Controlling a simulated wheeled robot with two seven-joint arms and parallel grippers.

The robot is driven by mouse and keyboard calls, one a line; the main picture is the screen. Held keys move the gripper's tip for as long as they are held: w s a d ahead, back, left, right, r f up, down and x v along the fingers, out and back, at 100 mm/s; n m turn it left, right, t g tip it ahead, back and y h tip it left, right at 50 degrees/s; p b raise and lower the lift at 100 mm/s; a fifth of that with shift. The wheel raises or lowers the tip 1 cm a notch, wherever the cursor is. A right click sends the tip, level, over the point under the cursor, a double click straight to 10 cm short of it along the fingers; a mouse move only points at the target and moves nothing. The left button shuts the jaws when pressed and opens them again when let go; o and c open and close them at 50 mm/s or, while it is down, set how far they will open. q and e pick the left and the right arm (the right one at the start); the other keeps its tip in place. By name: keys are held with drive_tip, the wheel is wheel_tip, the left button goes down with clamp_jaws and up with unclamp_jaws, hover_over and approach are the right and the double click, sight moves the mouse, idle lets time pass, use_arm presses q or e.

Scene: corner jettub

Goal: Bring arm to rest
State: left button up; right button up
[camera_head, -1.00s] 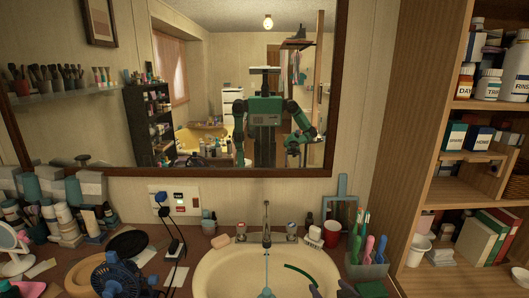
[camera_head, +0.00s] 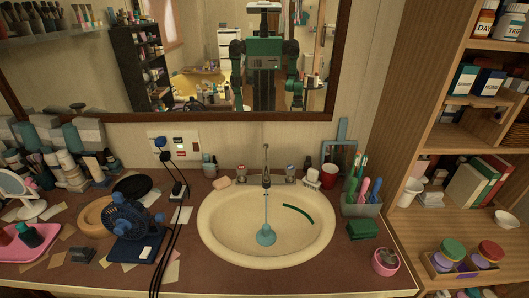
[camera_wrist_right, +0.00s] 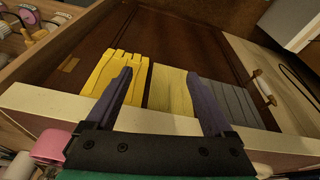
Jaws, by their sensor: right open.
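My right gripper (camera_wrist_right: 159,74) shows in the right wrist view. Its two dark purple fingers are spread apart with nothing held between them. Beyond the fingers are a yellow piece (camera_wrist_right: 112,85), a tan piece (camera_wrist_right: 171,92) and a grey piece (camera_wrist_right: 229,103) in a row against a dark brown panel. I cannot tell whether the fingers touch any of these. In the head view neither gripper shows directly. My reflection stands in the mirror, too small to read the jaws.
A cream sink (camera_head: 225,245) holds a teal plunger-like thing (camera_head: 266,236) and a green strip (camera_head: 298,214). A blue fan (camera_head: 127,217) with black cables stands left. A toothbrush holder (camera_head: 362,205), green block (camera_head: 362,229) and pink cup (camera_head: 385,262) sit right, beside wooden shelves (camera_head: 425,130).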

drive_tip(key=s+f+g, duration=0.1)
drive_tip(key=s+f, duration=0.2)
drive_tip(key=f, duration=0.7)
drive_tip(key=s+f, duration=0.3)
drive_tip(key=f, duration=0.7)
drive_tip(key=s+d+f+g, duration=0.1)
drive_tip(key=s+d+f, duration=0.2)
drive_tip(key=s+f, duration=0.7)
drive_tip(key=s, duration=0.4)
drive_tip(key=shift+f, duration=0.4)
drive_tip(key=shift+d, duration=0.1)
idle(0.8)
